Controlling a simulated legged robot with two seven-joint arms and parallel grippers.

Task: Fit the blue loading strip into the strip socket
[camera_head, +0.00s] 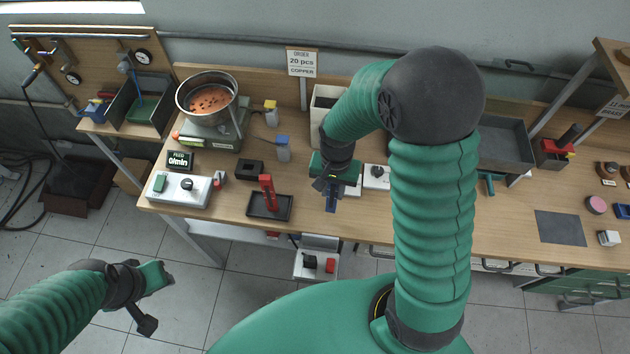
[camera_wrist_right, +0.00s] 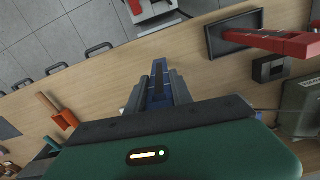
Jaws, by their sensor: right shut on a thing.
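The blue loading strip (camera_head: 331,203) is held in my right gripper (camera_head: 331,188), over the front part of the bench. In the right wrist view the strip (camera_wrist_right: 159,82) sticks out between the jaws, pointing away from the hand. I cannot tell for sure which part is the strip socket; a small black block with a notch (camera_head: 249,169) stands to the left of the gripper, apart from the strip, and also shows in the wrist view (camera_wrist_right: 270,68). My left gripper (camera_head: 150,292) hangs over the floor, away from the bench; its jaw opening is unclear.
A red upright piece (camera_head: 267,192) stands in a black tray (camera_head: 284,209) left of the strip. A white control box (camera_head: 180,190) and a feed display (camera_head: 179,161) lie further left. A metal bowl of copper pieces (camera_head: 232,83) stands behind. My right arm hides part of the bench.

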